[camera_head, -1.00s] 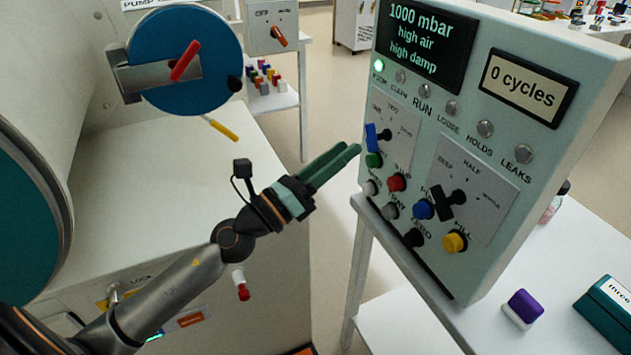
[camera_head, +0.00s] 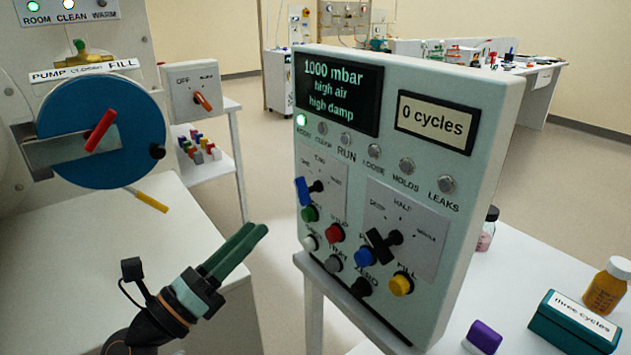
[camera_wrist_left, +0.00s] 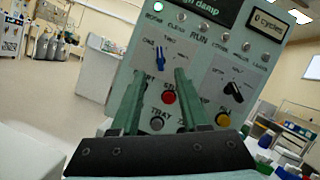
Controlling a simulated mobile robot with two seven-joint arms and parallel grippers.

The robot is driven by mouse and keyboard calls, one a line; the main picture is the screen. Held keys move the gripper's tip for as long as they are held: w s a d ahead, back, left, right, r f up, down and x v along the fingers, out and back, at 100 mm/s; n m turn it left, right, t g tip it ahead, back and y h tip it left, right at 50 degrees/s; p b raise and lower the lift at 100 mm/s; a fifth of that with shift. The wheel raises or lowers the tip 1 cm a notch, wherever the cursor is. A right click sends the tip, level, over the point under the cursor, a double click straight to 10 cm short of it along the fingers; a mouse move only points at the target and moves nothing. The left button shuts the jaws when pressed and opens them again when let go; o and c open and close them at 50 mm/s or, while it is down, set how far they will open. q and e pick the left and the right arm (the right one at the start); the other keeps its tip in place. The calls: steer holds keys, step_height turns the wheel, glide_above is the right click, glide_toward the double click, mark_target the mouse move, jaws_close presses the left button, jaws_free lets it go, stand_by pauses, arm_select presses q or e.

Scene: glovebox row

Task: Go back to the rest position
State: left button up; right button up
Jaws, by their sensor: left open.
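My left gripper (camera_head: 247,243) is open and empty. Its two green fingers point up and to the right, in front of and left of the pale control box (camera_head: 478,150). In the left wrist view the fingers (camera_wrist_left: 158,92) stand apart with the box's panel behind them; I see nothing between them but the panel. The fingers look clear of the panel, though the exact gap is hard to judge. My right gripper is not in view.
A white chamber with a blue round door (camera_head: 110,165) and red handle stands at left. The box's screen (camera_head: 340,92) reads 1000 mbar. A teal case (camera_head: 572,325), an amber bottle (camera_head: 607,287) and a purple-topped block (camera_head: 484,336) are at lower right.

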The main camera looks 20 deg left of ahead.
arm_select(q)
steer(key=s+a+f+n+g+y+p, duration=0.15)
steer(key=f+n+y+p, duration=0.25)
steer(key=f+n, duration=0.6)
steer(key=s+a+f+n+g+y+p, duration=0.1)
steer(key=s+f+n+g+y+p, duration=0.2)
steer(key=f+n, duration=0.7)
arm_select(e)
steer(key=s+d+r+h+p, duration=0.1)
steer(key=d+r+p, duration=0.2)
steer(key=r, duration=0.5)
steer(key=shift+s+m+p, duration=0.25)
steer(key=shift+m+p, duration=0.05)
steer(key=shift+p, duration=0.1)
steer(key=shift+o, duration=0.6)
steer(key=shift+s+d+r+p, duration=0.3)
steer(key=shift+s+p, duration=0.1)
steer(key=shift+p, duration=0.2)
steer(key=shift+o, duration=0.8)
arm_select(q)
steer(key=s+d+f+n+g, duration=0.6)
steer(key=s+f+n, duration=0.4)
steer(key=n, duration=0.3)
steer(key=shift+s+d+n+y, duration=0.3)
steer(key=shift+s+d, duration=0.15)
steer(key=shift+s, duration=0.3)
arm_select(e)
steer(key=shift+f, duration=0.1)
